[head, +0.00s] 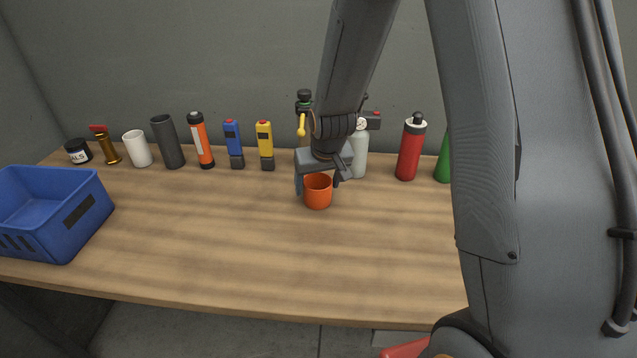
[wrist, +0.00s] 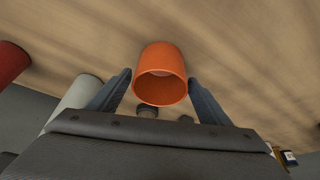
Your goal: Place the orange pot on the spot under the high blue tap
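The orange pot (head: 318,195) is upright at the back middle of the wooden table. It appears to stand on the tabletop. In the wrist view the orange pot (wrist: 160,72) lies between the two fingers with its mouth towards the camera. My gripper (head: 319,182) is just above and around the pot, one finger on each side. In the wrist view my gripper (wrist: 160,78) looks open, with narrow gaps beside the pot. A yellow tap-like part (head: 301,125) shows behind my wrist. I cannot make out a high blue tap or the spot under it; my arm hides part of the back.
A blue crate (head: 83,245) stands at the left. Along the back stand a dark jar, brass nozzle, white cup (head: 138,149), dark cylinder, orange torch, blue and yellow devices, pale bottle (head: 360,158), red bottle (head: 409,155) and green object (head: 444,162). The front middle table is clear.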

